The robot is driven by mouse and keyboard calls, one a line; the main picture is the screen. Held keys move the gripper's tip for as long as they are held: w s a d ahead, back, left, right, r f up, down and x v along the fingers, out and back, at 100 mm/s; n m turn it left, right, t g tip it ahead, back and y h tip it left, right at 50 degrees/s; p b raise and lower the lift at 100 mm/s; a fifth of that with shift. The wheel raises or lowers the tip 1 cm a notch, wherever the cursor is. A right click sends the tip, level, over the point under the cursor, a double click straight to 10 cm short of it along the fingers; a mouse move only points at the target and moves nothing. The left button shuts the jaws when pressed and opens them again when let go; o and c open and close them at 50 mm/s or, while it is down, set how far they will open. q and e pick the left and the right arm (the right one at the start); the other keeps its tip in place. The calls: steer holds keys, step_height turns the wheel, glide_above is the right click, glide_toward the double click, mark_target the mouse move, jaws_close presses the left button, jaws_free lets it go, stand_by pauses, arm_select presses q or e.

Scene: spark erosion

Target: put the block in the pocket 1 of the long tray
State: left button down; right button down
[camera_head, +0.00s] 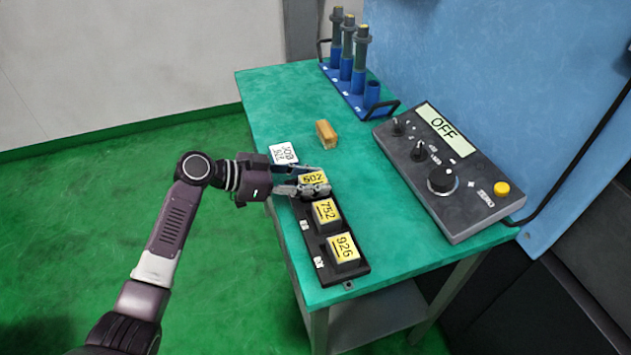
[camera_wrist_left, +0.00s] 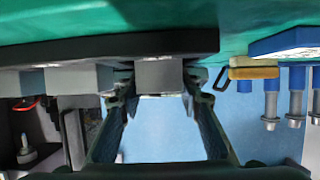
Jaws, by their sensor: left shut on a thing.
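The long tray (camera_head: 312,243) is black and lies along the near left edge of the green table. A block with a yellow label reading 602 (camera_head: 313,178) is at its far end. My left gripper (camera_head: 308,181) is shut on this block, with one finger on each side. In the left wrist view the block (camera_wrist_left: 160,74) shows grey between the fingers, against the dark tray (camera_wrist_left: 110,44). I cannot tell how deep it sits. Blocks labelled 752 (camera_head: 326,213) and 926 (camera_head: 343,248) stand in the tray's other pockets. My right gripper is not in view.
A tan block (camera_head: 326,133) and a white printed card (camera_head: 283,153) lie beyond the tray. A blue rack (camera_head: 345,92) with dark cylindrical holders stands at the back. A control box (camera_head: 448,175) with an OFF display is to the right. The table between is clear.

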arm_select(q)
steer(key=shift+a+f+b, duration=0.15)
steer(key=shift+a+b, duration=0.05)
steer(key=shift+b, duration=0.1)
steer(key=c, duration=1.4)
jaws_free()
steer(key=shift+d, duration=0.15)
steer(key=shift+a+r+p, duration=0.35)
steer(key=shift+p, duration=0.1)
steer(key=p+v, duration=0.1)
steer(key=v, duration=1)
steer(key=shift+s+a, duration=0.15)
steer(key=shift+a, duration=0.05)
